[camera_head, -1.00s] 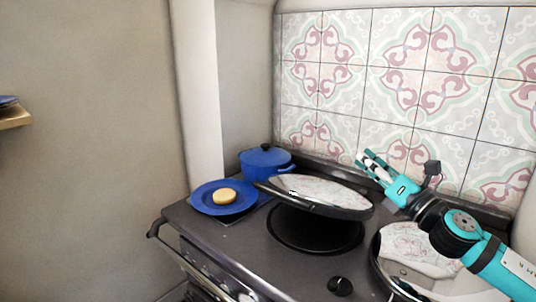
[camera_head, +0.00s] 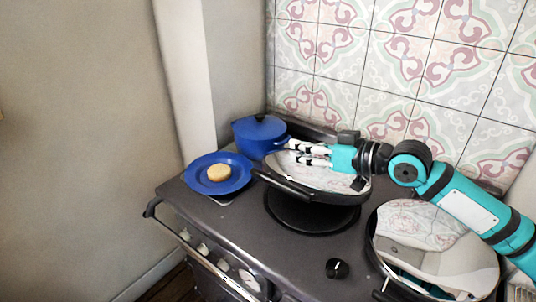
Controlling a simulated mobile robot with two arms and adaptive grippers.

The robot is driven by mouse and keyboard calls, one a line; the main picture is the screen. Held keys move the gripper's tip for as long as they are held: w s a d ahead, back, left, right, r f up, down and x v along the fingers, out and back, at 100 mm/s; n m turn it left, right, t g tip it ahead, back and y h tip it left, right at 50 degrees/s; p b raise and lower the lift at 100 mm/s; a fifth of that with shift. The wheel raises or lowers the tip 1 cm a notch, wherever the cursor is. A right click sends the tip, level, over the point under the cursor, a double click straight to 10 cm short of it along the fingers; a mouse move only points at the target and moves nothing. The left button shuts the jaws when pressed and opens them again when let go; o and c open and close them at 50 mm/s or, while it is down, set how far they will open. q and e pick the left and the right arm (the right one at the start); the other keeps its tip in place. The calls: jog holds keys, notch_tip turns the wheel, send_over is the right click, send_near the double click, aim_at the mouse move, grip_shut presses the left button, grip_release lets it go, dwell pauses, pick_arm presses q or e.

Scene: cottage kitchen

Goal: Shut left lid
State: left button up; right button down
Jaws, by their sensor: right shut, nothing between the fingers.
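The left lid (camera_head: 333,182) is a round, shiny lid with a dark rim and a handle along its front. It is tilted, partly open, above the dark round hotplate (camera_head: 312,215), whose front part shows beneath it. My right gripper (camera_head: 291,152) reaches in from the right over the lid's shiny top. Its white fingers are shut with nothing between them, near the lid's back left part. I cannot tell whether they touch it. My left gripper is not in view.
The right lid (camera_head: 425,250), round and mirror-like, sits low on the stove (camera_head: 225,218). A blue pot (camera_head: 258,138) stands at the back left, close to the left lid. In front of it is a blue plate (camera_head: 240,178) with a round yellowish item (camera_head: 218,173). A tiled wall rises behind.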

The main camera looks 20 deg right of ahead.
jog(key=w+a+f+p, duration=0.4)
jog(key=w+a+f, duration=0.1)
jog(key=w+f, duration=0.1)
jog(key=shift+a, duration=0.4)
